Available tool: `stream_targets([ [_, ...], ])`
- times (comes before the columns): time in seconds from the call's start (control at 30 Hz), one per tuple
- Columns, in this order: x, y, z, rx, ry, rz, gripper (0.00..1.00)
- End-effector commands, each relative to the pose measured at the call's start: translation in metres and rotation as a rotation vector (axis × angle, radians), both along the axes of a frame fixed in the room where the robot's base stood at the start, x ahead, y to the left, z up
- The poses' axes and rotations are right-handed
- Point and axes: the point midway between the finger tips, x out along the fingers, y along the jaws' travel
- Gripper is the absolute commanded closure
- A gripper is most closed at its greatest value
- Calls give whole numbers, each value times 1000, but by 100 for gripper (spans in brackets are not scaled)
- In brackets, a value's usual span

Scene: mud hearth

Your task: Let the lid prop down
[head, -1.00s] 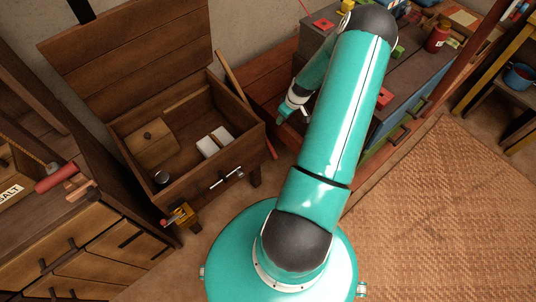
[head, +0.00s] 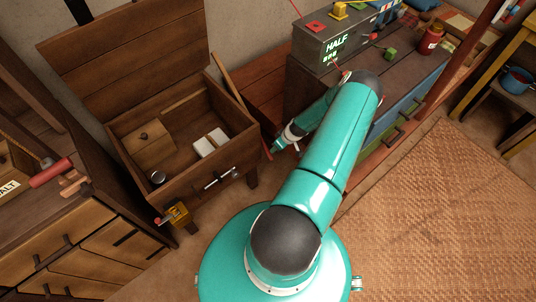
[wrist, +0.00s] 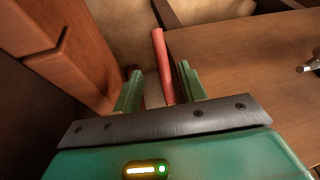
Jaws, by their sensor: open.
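The wooden chest (head: 190,185) stands open in the head view, with its lid (head: 135,65) raised at the back. The lid prop, a long wooden bar (head: 230,82), slants along the chest's right side, from near the lid down toward the front. A red bar (wrist: 162,62), seemingly the prop's handle end, shows in the wrist view, running up from between my fingers. My gripper (head: 277,147) is just right of the chest. In the wrist view my gripper (wrist: 160,85) is open, with a finger on each side of the red bar and gaps visible.
Inside the chest are a small wooden box (head: 150,143), white blocks (head: 210,142) and a dark cup (head: 158,177). Woven matting (head: 440,210) covers clear floor at right.

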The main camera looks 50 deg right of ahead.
Motion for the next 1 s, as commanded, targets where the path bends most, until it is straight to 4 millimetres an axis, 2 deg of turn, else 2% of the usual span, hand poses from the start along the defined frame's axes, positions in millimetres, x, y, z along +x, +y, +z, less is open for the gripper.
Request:
stream_targets([
  [0.3, 26, 8, -60, 2, 1, 3, 59],
  [0.5, 38, 11, -87, 0, 0, 5, 59],
  [0.67, 42, 11, -96, -2, 1, 5, 59],
  [0.93, 43, 12, -97, -1, 0, 5, 59],
  [1.0, 43, 12, -97, -1, 0, 5, 72],
])
